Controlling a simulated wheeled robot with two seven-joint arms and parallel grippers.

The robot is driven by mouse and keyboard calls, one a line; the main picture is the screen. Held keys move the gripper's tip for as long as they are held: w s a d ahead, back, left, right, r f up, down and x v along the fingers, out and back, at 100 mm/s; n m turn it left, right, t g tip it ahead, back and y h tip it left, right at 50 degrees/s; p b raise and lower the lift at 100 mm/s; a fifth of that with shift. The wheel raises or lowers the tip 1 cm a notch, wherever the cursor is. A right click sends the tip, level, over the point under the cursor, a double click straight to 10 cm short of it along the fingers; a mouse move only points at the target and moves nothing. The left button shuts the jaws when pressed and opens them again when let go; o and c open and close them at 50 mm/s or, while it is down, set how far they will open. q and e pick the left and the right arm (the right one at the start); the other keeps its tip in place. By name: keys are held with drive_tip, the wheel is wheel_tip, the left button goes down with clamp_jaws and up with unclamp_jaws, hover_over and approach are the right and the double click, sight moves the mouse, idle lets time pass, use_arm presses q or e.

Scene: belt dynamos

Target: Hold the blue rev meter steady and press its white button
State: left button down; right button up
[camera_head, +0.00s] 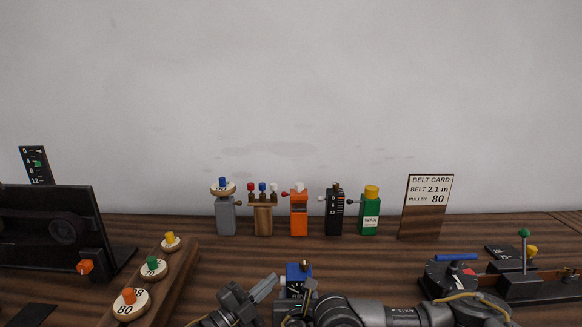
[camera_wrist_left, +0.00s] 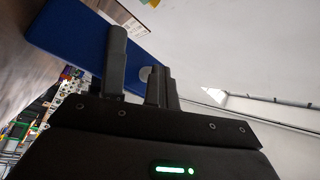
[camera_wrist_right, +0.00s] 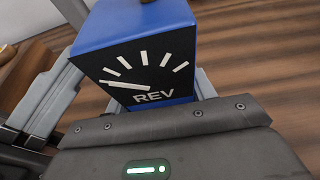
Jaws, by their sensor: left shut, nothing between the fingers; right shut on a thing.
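The blue rev meter (camera_head: 293,273) is low in the middle of the head view, with a brass knob on top. My right gripper (camera_head: 298,291) is shut on it. The right wrist view shows its dial marked REV (camera_wrist_right: 145,70), with a finger on either side. My left gripper (camera_head: 268,285) is shut and empty, just left of the meter. In the left wrist view its fingers (camera_wrist_left: 140,60) are in front of the meter's blue side (camera_wrist_left: 75,35). A pale round spot (camera_wrist_left: 145,73), perhaps the white button, is partly hidden behind a finger. I cannot tell whether they touch.
Several small devices, including an orange one (camera_head: 299,215) and a green one (camera_head: 369,213), stand in a row behind. A belt card (camera_head: 426,206) stands right of them. A wooden rack with numbered pulleys (camera_head: 152,268) lies left. A dark machine (camera_head: 520,285) is at right.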

use_arm(q)
drive_tip(key=shift+d, duration=0.35)
use_arm(e)
drive_tip(key=shift+s+a+f, duration=0.1)
use_arm(q)
drive_tip(key=shift+s+a, duration=0.15)
drive_tip(key=shift+a, duration=0.25)
drive_tip(key=a, duration=0.6)
idle(0.3)
drive_tip(key=shift+a, duration=0.1)
idle(0.4)
use_arm(e)
drive_tip(key=o, duration=1.4)
drive_tip(key=shift+o, duration=0.2)
